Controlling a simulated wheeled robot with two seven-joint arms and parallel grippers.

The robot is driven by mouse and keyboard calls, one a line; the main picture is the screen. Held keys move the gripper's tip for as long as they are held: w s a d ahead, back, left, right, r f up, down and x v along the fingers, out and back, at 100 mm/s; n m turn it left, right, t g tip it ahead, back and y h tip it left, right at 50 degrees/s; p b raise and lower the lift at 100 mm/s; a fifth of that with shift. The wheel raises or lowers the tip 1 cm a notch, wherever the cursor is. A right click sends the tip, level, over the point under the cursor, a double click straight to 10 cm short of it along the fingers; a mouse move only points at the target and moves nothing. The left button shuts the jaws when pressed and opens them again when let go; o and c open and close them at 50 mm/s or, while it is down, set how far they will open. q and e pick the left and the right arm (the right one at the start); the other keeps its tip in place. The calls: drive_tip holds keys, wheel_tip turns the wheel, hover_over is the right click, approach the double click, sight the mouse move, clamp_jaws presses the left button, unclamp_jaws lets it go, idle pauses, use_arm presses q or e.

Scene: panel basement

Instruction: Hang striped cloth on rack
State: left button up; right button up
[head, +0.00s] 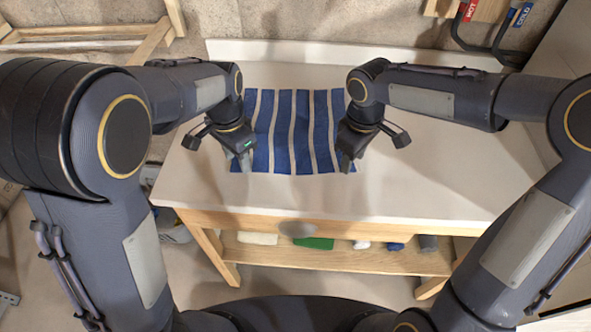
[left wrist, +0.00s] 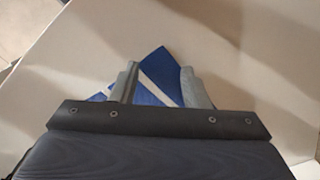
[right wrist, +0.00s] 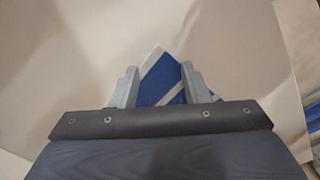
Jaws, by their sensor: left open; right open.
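The blue and white striped cloth (head: 293,130) lies flat and spread on the white tabletop in the head view. My left gripper (head: 243,163) is over its near left corner, and my right gripper (head: 346,163) is over its near right corner. In the left wrist view the cloth corner (left wrist: 155,80) shows between the open fingers of my left gripper (left wrist: 158,88). In the right wrist view the other corner (right wrist: 162,80) shows between the open fingers of my right gripper (right wrist: 163,88). I cannot tell whether the fingers touch the cloth.
The white table (head: 430,195) is bare to the right of the cloth. A wooden frame, possibly the rack (head: 150,42), stands at the back left. A low wooden shelf (head: 340,258) holds several small items. Hot and cold pipes (head: 487,35) are at the back right.

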use_arm(q)
drive_tip(key=shift+f, duration=0.3)
use_arm(e)
drive_tip(key=shift+f, duration=0.25)
use_arm(q)
drive_tip(key=shift+r, duration=0.1)
drive_tip(key=shift+c, duration=0.5)
use_arm(e)
drive_tip(key=shift+c, duration=0.5)
use_arm(q)
clamp_jaws()
use_arm(e)
clamp_jaws()
use_arm(q)
drive_tip(key=shift+r, duration=0.1)
use_arm(e)
drive_tip(key=shift+r, duration=0.15)
